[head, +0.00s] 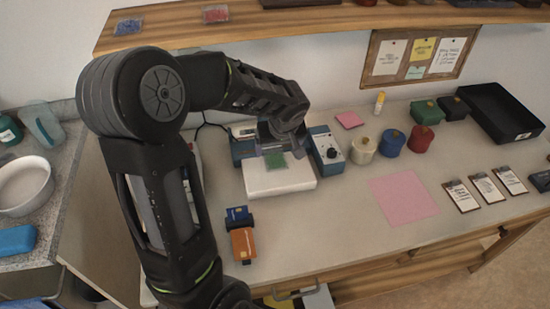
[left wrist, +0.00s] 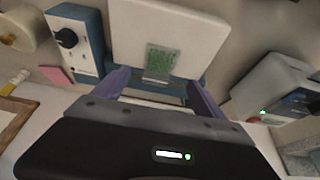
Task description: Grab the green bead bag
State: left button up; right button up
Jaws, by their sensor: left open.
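The green bead bag (head: 275,160) is small and flat, and lies on the white plate (head: 282,187) of a blue bench device. In the left wrist view the green bag (left wrist: 161,58) lies near the edge of the white plate (left wrist: 185,25). My left gripper (head: 274,148) is over the back part of the plate, close to the bag. In the left wrist view its two purple-grey fingers (left wrist: 158,82) are spread apart, with the bag in line with the gap between them and nothing held. My right gripper is not seen.
A blue box with a knob (head: 327,149) stands close right of the plate. A wooden shelf (head: 350,20) with a blue bag (head: 129,26) and a red bag (head: 215,14) hangs above. Lidded pots (head: 391,142) stand to the right. Bench around the pink sheet (head: 403,196) is mostly free.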

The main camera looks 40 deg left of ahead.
aim_at(275, 157)
pick_arm(q)
jog(key=shift+x, duration=0.95)
jog(key=shift+r, duration=0.1)
jog(key=shift+w+a+f+p, duration=0.1)
jog(key=shift+a+f+p, duration=0.1)
jog(key=shift+f+p, duration=0.15)
jog(key=p+x, duration=0.1)
jog(key=x, duration=0.3)
jog(key=shift+w+a+f, duration=0.1)
jog(key=shift+w+f, duration=0.05)
jog(key=shift+w, duration=0.05)
jog(key=shift+c, duration=0.5)
jog(key=c, duration=1.5)
